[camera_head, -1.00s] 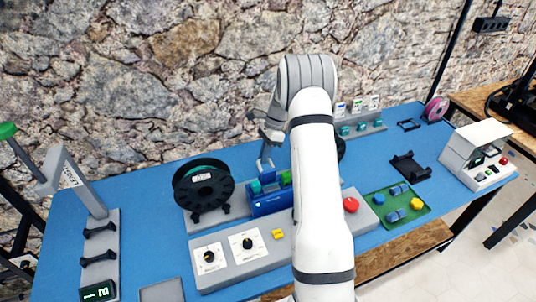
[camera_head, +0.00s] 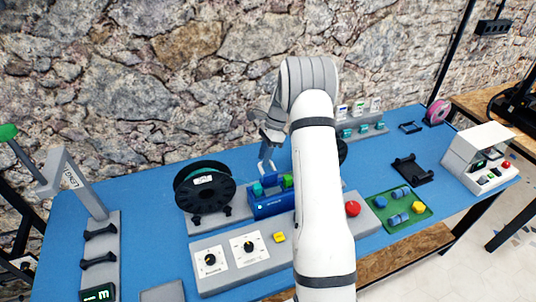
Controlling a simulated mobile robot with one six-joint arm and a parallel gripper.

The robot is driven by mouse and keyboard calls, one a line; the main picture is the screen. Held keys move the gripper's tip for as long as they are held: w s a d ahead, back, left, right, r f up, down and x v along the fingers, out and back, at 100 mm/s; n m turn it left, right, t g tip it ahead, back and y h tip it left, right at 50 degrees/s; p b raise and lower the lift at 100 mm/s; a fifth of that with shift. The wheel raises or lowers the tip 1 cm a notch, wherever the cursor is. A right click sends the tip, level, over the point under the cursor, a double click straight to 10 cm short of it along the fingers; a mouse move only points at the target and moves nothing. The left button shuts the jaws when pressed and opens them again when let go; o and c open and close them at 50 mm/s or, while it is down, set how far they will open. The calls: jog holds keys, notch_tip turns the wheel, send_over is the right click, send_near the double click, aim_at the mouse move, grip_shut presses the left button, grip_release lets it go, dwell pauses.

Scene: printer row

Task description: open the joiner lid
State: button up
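The joiner appears to be the small blue box (camera_head: 272,206) at the middle of the bench, behind the grey control panel. A teal knob and green parts show on its top. My arm hides its right side, and I cannot tell how its lid stands. My gripper (camera_head: 267,165) points down just above and behind the box's left part. Its two fingers look apart with nothing between them. I cannot see any contact with the box.
A black spool (camera_head: 205,190) stands close on the left. The control panel (camera_head: 225,262) with dials, a yellow button (camera_head: 279,237) and a red button (camera_head: 352,208) lies in front. A green tray (camera_head: 400,207) and a white machine (camera_head: 480,155) are at right.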

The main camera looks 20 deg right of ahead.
jog(key=b+v, duration=0.1)
jog(key=v, duration=0.6)
jog(key=shift+d+r, duration=0.2)
jog(key=shift+r, duration=0.1)
jog(key=shift+w, duration=0.15)
